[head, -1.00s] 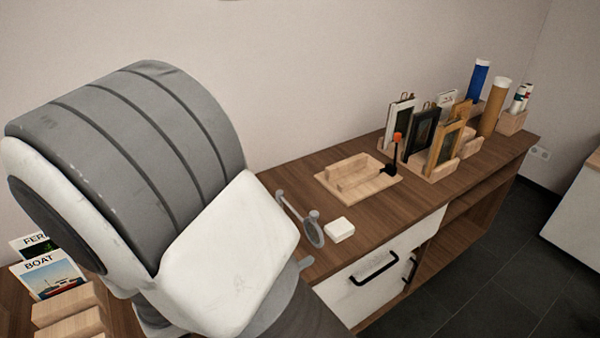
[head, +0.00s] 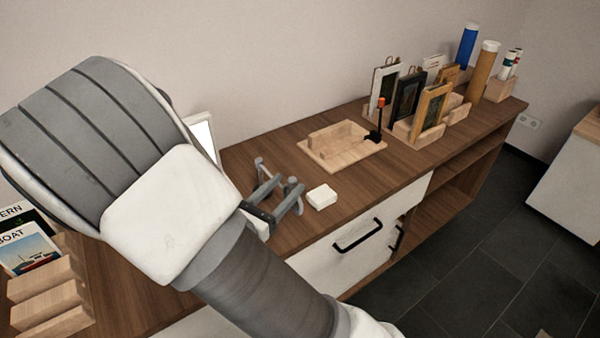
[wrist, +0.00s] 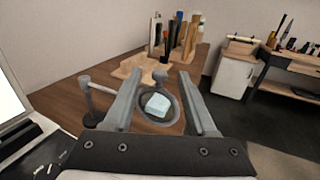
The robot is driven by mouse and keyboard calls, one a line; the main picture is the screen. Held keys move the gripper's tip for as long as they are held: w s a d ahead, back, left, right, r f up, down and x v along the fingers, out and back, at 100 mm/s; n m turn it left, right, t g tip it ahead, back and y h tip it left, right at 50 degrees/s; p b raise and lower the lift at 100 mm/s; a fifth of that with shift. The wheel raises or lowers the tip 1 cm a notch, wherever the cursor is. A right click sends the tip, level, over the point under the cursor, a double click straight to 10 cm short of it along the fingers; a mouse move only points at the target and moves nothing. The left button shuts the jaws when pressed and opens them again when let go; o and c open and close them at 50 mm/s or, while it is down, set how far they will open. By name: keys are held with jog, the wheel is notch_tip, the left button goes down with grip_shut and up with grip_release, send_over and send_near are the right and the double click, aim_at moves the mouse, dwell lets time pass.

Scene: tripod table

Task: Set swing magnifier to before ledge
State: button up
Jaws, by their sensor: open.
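The swing magnifier shows in the wrist view as a grey post (wrist: 86,97) on a dark base, with an arm reaching right to a round lens ring (wrist: 175,112) with a knob on top. In the head view its post (head: 260,168) stands at the counter's near part; my fingers largely hide the lens. My gripper (wrist: 160,76) is open, one finger on each side of the lens; contact cannot be told. It also shows in the head view (head: 285,188). A wooden board with a raised ledge (head: 340,132) lies farther along the counter.
A white block (head: 321,195) sits right of my gripper. A black stand with an orange tip (head: 380,103) is at the board's right edge. Framed pictures (head: 432,112) and tubes (head: 485,70) stand at the far end. A white screen-like panel (wrist: 10,100) is at left.

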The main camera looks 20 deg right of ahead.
jog(key=x, duration=0.6)
jog(key=shift+d+b, duration=0.15)
jog(key=shift+b, duration=0.15)
jog(key=shift+w, duration=0.1)
jog(key=shift+c, duration=0.2)
grip_shut()
dwell(0.8)
